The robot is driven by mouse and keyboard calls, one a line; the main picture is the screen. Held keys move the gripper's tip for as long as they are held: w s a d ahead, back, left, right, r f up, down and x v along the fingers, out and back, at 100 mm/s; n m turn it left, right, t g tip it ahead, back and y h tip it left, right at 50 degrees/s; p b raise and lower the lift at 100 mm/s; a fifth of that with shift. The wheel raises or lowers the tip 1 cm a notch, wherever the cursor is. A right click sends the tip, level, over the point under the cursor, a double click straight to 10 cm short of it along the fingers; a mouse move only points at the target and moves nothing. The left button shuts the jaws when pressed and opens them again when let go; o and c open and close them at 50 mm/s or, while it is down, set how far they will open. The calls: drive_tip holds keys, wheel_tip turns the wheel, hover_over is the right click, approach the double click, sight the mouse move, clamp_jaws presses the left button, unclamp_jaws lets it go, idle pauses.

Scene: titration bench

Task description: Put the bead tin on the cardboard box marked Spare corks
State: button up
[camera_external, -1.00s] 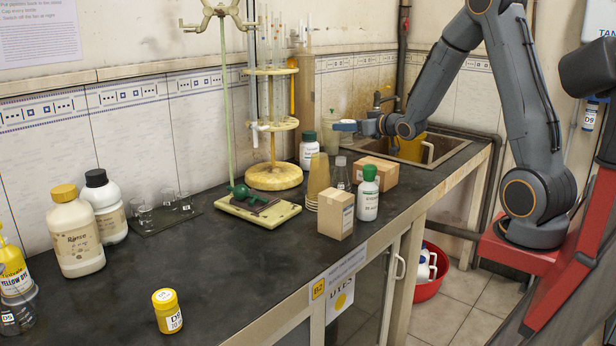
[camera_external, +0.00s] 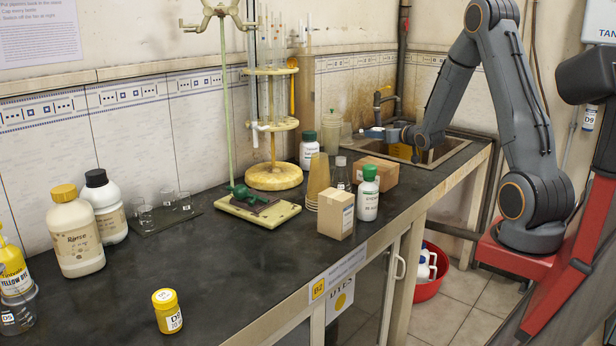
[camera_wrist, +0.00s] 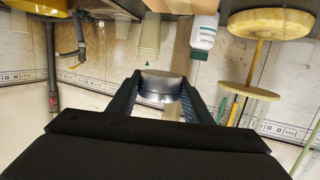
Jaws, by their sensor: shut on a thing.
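The bead tin (camera_wrist: 162,86), a round, silver metal tin, is between the fingers of my gripper (camera_wrist: 161,78) in the wrist view. My gripper is shut on it. In the external view my gripper (camera_external: 380,133) is in the air at the sink end of the bench, above and behind the boxes. Two cardboard boxes stand on the bench: a small upright one (camera_external: 336,216) near the front edge and a wider, low one (camera_external: 378,173) behind it. I cannot read the marking on either box.
A green-capped white bottle (camera_external: 368,198), a stack of tan cups (camera_external: 318,178) and a clear flask (camera_external: 342,177) crowd the boxes. The sink (camera_external: 455,150) is at the right end. The front-left bench top (camera_external: 110,290) is mostly clear.

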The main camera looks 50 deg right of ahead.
sight(377, 163)
drive_tip(key=shift+f+p, duration=0.75)
drive_tip(key=shift+f, duration=4)
drive_tip(key=shift+f, duration=0.1)
drive_tip(key=o, duration=1)
drive_tip(key=shift+o, duration=0.3)
drive_tip(key=b+v, duration=0.2)
drive_tip(key=v, duration=1)
